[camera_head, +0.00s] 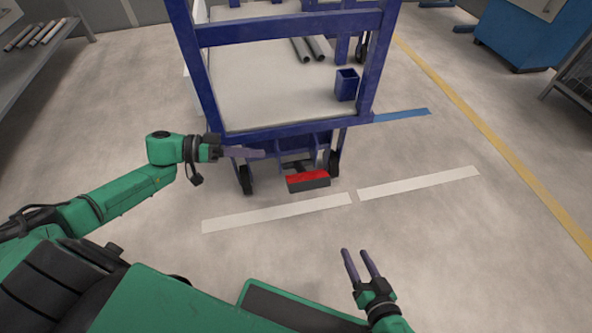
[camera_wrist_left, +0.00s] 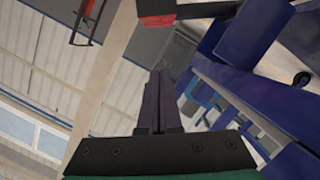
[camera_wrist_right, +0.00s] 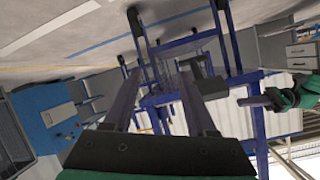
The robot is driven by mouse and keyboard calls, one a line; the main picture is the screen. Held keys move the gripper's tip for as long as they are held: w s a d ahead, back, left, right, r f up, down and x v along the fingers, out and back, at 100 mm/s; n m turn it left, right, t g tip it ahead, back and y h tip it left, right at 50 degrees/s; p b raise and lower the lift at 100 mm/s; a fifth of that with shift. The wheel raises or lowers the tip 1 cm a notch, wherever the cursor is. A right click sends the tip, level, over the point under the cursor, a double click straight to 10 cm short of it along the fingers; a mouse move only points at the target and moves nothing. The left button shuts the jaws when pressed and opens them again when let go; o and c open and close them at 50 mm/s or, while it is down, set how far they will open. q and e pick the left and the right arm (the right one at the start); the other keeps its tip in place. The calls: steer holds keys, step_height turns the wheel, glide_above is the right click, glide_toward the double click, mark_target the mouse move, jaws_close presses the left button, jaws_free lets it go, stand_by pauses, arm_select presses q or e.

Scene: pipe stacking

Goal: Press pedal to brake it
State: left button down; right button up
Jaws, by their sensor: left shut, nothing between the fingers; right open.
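The pedal (camera_head: 307,181) has a red top and a dark front, and sits low at the front of the blue cart (camera_head: 290,30), between its two front wheels. In the left wrist view the pedal (camera_wrist_left: 157,20) shows at the top, just beyond the fingertips. My left gripper (camera_head: 262,153) is shut and empty, left of the pedal and in front of the cart's lower frame. I cannot tell whether it touches the cart. My right gripper (camera_head: 357,251) is open and empty, in front of the cart and apart from it; its two fingers (camera_wrist_right: 152,85) show spread in the right wrist view.
White floor stripes (camera_head: 280,212) run in front of the cart. A small blue box (camera_head: 346,84) and grey pipes (camera_head: 312,49) lie on the cart. A rack with pipes (camera_head: 35,36) stands at the left and a blue cabinet (camera_head: 530,38) at the right.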

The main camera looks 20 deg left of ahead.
arm_select(q)
steer(key=b, duration=0.3)
glide_above(295, 176)
steer(key=a, duration=0.4)
steer(key=f, duration=0.2)
steer(key=b+x, duration=0.1)
steer(key=x, duration=0.2)
steer(key=shift+d+f+b, duration=0.2)
steer(key=shift+f+b, duration=0.2)
arm_select(e)
steer(key=w+r+t, duration=0.6)
steer(key=w+r, duration=0.4)
steer(key=r, duration=0.1)
arm_select(q)
steer(key=shift+s+d+f+b, duration=0.2)
steer(key=shift+s+f+b, duration=0.1)
steer(key=shift+f, duration=0.15)
steer(key=shift+s+d+f+b, duration=0.2)
steer(key=shift+s+f+b, duration=0.1)
steer(key=shift+f, duration=0.2)
arm_select(e)
step_height(295, 176, up, 15)
steer(key=w+d+n+t+y, duration=0.1)
steer(key=w+d+t+y, duration=0.1)
steer(key=t, duration=0.2)
steer(key=shift+w+d+f+t, duration=0.15)
steer(key=shift+w+f+t, duration=0.05)
steer(key=shift+w+t, duration=0.2)
